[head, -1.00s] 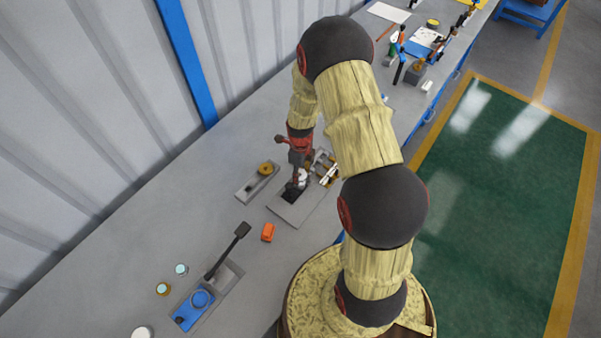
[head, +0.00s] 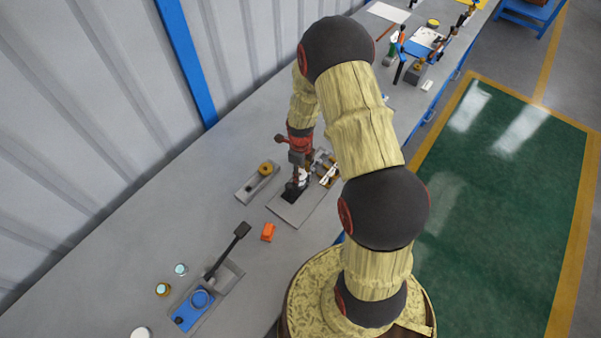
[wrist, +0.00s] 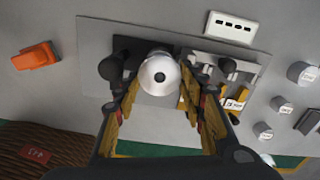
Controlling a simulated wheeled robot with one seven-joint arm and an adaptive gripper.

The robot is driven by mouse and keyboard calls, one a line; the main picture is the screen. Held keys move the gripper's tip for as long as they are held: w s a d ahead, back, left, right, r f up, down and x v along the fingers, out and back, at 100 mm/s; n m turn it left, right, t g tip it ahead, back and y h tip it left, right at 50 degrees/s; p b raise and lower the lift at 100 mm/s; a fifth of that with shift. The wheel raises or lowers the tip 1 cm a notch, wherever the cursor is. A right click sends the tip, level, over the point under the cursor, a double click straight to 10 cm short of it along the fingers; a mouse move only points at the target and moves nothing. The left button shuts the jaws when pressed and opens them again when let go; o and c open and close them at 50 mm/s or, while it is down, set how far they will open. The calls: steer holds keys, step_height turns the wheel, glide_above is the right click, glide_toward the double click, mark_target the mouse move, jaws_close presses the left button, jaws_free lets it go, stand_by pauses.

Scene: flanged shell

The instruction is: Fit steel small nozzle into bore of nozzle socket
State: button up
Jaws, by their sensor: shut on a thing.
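A round silver steel piece with a dark centre hole, which looks like the small nozzle (wrist: 160,75), sits between my fingertips in the wrist view. My gripper (wrist: 160,90) is shut on it; its yellow-lined fingers lie on both sides. In the head view my gripper (head: 301,173) points down over a grey plate (head: 288,208). The nozzle is over or at a dark block (wrist: 128,55) on that plate, likely the nozzle socket. The nozzle hides the bore, so I cannot tell whether it is in it or above it.
An orange block (head: 267,232) lies beside the plate. A tray with a yellow round part (head: 265,168) lies left. Silver cylinders (wrist: 302,73) stand right in the wrist view, near a white box (wrist: 231,27).

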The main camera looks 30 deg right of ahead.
mark_target(301, 175)
steer(key=shift+f+b, duration=0.5)
steer(key=shift+f, duration=0.15)
steer(key=o, duration=1.5)
steer(key=shift+c, duration=0.2)
step_height(301, 175, up, 12)
